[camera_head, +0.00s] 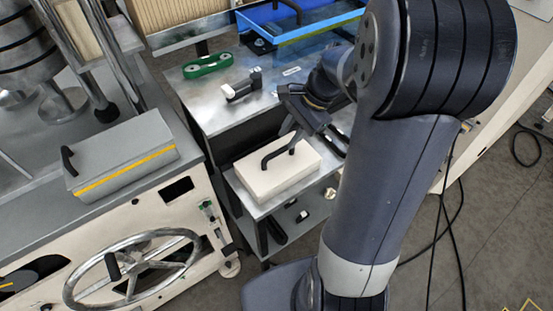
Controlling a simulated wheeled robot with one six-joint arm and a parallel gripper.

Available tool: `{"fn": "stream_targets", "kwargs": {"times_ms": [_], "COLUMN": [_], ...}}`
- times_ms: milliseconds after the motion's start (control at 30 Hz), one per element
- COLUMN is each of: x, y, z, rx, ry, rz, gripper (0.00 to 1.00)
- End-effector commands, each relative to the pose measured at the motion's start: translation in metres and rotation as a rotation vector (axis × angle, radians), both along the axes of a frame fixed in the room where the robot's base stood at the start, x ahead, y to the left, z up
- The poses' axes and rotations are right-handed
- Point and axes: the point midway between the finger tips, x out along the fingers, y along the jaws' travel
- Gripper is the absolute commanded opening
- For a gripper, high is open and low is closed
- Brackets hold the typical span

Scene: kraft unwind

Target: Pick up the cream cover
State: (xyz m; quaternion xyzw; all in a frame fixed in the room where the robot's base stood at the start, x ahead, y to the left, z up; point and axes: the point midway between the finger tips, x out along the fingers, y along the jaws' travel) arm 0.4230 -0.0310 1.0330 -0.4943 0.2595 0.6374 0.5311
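The cream cover (276,178) is a flat, pale box-shaped piece with a black bar handle (279,150) on top. It lies on a lower grey shelf of the metal cart in the camera_head view. My gripper (309,131) is just above the far right part of the cover, close to the upper end of the handle. The cover looks level and resting on the shelf.
A grey cover with a yellow stripe (124,160) sits on the machine at left, above a handwheel (133,268). Cables lie on the floor at right.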

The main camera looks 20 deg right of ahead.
Motion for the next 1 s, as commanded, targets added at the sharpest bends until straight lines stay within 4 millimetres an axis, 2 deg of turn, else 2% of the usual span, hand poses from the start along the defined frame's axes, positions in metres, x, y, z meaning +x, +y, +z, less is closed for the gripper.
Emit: {"fn": "stream_targets", "kwargs": {"times_ms": [100,267,600,867,1000], "x": [0.001,0.001,0.003,0.004,0.004], "y": [0.007,0.012,0.030,0.031,0.031], "z": [-0.014,-0.023,-0.064,-0.067,-0.067], "rx": [0.001,0.001,0.000,-0.002,-0.002], "ry": [0.002,0.001,0.001,-0.002,-0.002], "rz": [0.002,0.001,0.003,0.001,0.001], "gripper": [0.25,0.25,0.25,0.25,0.15]}}
